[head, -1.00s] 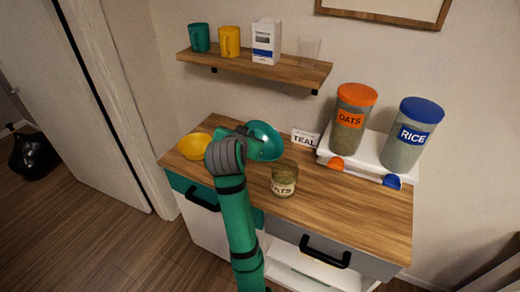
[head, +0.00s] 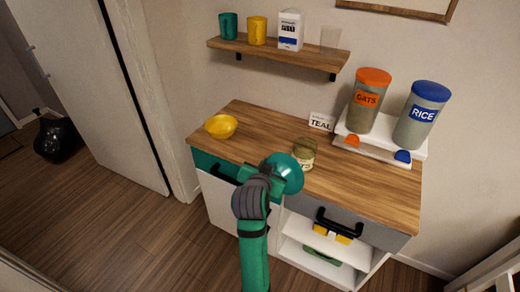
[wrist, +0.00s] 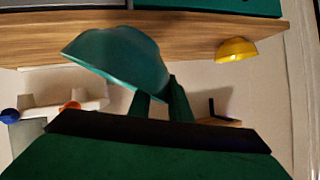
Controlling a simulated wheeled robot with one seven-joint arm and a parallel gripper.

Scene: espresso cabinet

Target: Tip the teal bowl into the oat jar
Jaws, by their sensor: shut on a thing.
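My gripper (head: 270,174) is shut on the teal bowl (head: 288,170) and holds it tilted near the front edge of the counter. The wrist view also shows the teal bowl (wrist: 118,55), slanted, between my gripper's fingers (wrist: 160,100). The oat jar (head: 304,155), a small glass jar with a label, stands upright on the counter. In the head view the bowl covers the jar's lower left part. I cannot tell how far apart they are in depth. The inside of the bowl and anything in it are hidden.
A yellow bowl (head: 221,126) sits at the counter's left end. A TEAL card (head: 321,122) stands behind the jar. Tall OATS (head: 368,100) and RICE (head: 421,114) dispensers stand on a white stand (head: 375,150). A shelf (head: 280,56) with cups hangs above. The counter's right front is clear.

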